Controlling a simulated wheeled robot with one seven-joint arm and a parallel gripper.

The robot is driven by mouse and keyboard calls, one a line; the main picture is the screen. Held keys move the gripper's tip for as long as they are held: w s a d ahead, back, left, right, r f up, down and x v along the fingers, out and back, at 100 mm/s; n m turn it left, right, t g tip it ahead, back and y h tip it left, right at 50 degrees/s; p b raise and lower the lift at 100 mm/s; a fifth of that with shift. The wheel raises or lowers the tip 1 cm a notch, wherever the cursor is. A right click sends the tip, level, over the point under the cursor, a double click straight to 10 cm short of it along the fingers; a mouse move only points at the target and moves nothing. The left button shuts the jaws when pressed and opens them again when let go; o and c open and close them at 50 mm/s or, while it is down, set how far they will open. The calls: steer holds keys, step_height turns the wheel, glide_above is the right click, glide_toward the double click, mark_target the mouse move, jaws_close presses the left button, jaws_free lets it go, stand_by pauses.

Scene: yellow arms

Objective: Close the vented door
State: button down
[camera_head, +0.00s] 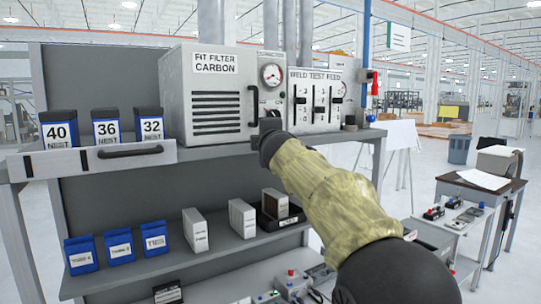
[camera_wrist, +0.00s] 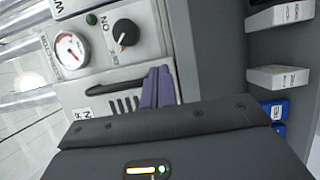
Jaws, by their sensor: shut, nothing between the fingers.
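The vented door (camera_head: 216,97) is the pale front panel of the "FIT FILTER CARBON" box, with dark slots and a black upright handle (camera_head: 253,106) at its right side. It looks flush or nearly flush with the box; I cannot tell if a small gap is left. My gripper (camera_head: 269,118) is at the lower right of the door, by the handle's lower end. In the wrist view, my shut purple-grey fingers (camera_wrist: 158,84) are empty, beside the end of the handle (camera_wrist: 115,87) and over part of the slots (camera_wrist: 126,104). Contact cannot be judged.
A gauge (camera_head: 271,75) and a dark knob (camera_wrist: 125,33) are right of the door. A slider panel (camera_head: 318,99) stands further right. Boxes (camera_head: 242,217) stand on the lower shelf.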

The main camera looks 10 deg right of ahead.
steer(key=s+b, duration=0.3)
steer(key=s, duration=0.8)
steer(key=shift+s+d, duration=0.15)
steer(key=shift+d, duration=0.25)
steer(key=s+d+f+m+g+h, duration=0.1)
steer(key=s+d+f+m+g, duration=0.15)
steer(key=f, duration=0.75)
steer(key=s+d+f+m+g, duration=0.1)
steer(key=f+m+g, duration=0.25)
steer(key=f, duration=0.75)
steer(key=s+d+f+m+g+h, duration=0.15)
steer(key=f+m, duration=0.25)
steer(key=f, duration=0.6)
steer(key=s+d+f+m+g+y, duration=0.1)
steer(key=s+f+m+g, duration=0.7)
steer(key=s+f, duration=1.1)
steer(key=shift+s+d+f+m, duration=0.35)
steer(key=shift+d+f, duration=0.1)
steer(key=shift+f, duration=0.15)
